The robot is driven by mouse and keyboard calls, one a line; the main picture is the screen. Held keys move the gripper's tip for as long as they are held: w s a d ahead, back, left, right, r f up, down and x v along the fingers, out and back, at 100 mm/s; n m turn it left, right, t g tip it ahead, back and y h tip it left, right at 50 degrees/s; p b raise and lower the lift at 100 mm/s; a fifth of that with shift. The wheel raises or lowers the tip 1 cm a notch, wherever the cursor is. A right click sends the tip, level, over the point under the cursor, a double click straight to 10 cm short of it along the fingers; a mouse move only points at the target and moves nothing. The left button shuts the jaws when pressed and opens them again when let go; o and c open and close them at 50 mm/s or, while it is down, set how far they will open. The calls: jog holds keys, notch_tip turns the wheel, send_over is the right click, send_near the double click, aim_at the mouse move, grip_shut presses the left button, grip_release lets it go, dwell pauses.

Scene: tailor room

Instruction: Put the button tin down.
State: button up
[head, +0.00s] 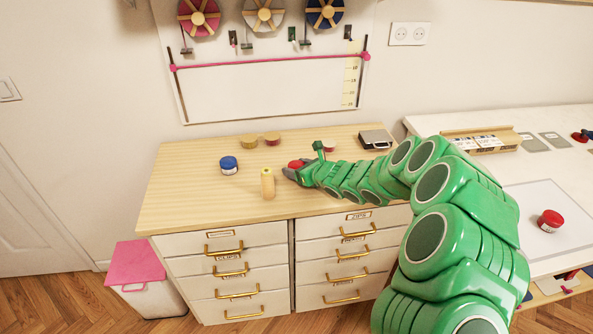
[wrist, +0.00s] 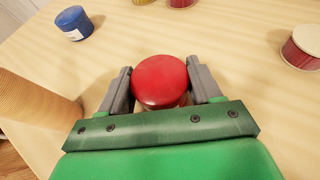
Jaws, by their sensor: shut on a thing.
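The button tin, with a round red lid, shows between my fingers in the wrist view (wrist: 160,80). In the head view its red top (head: 296,164) shows at the tip of my arm, over the wooden dresser top (head: 200,200). My gripper (head: 291,171) is shut on the tin, one grey finger on each side in the wrist view (wrist: 161,84). The tin's lower part is mostly hidden by the lid and fingers. I cannot tell whether its base touches the dresser top.
A cream thread cone (head: 268,184) stands close by on the left, and a blue-lidded jar (head: 228,166) farther left. A dark case (head: 375,139) is at back right. The dresser's front left is clear.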

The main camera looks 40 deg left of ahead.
aim_at(297, 166)
jog(key=shift+c, duration=1.1)
jog(key=shift+r, duration=0.65)
notch_tip(297, 166, up, 2)
jog(key=shift+d+r, duration=0.1)
jog(key=s+d+r, duration=0.9)
jog(key=d, duration=0.1)
jog(key=shift+s+r, duration=0.25)
jog(key=shift+s, duration=0.1)
